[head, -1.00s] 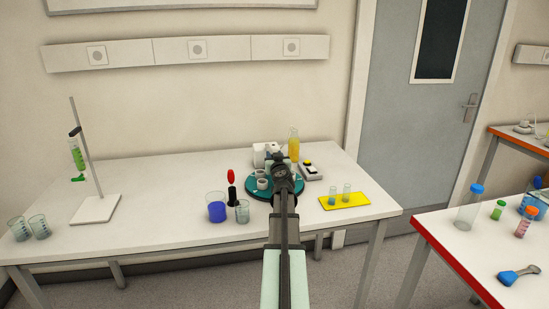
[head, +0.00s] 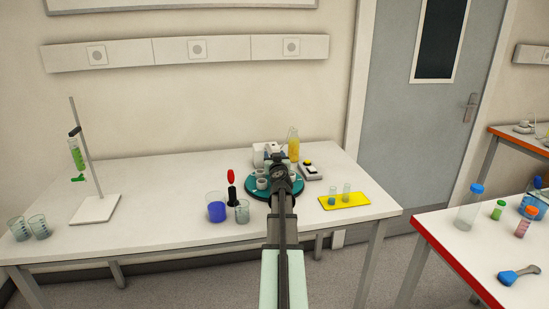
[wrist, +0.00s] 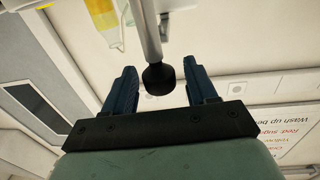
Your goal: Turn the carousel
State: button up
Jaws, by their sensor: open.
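The carousel (head: 252,188) is a round teal disc with several pale cups on it, on the long white table in the head view. My arm covers its middle and right part. My gripper (wrist: 157,70) is open, with its two dark blue fingers apart in the wrist view. A metal rod with a black ball end (wrist: 158,78) stands between the fingers, with a gap showing on both sides. I cannot tell which part of the carousel, if any, it belongs to. In the head view my gripper's fingers are hidden behind my wrist.
A bottle of yellow liquid (head: 293,146) leans behind the carousel. A grey box with a yellow button (head: 311,171) and a yellow tray (head: 352,200) are to the right. A blue-filled beaker (head: 216,209) and a red-topped black tool (head: 231,190) are to the left.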

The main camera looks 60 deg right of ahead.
jog(key=v, duration=1.3)
jog(key=shift+s+a, duration=0.25)
jog(key=shift+a, duration=0.05)
jog(key=shift+c, duration=0.4)
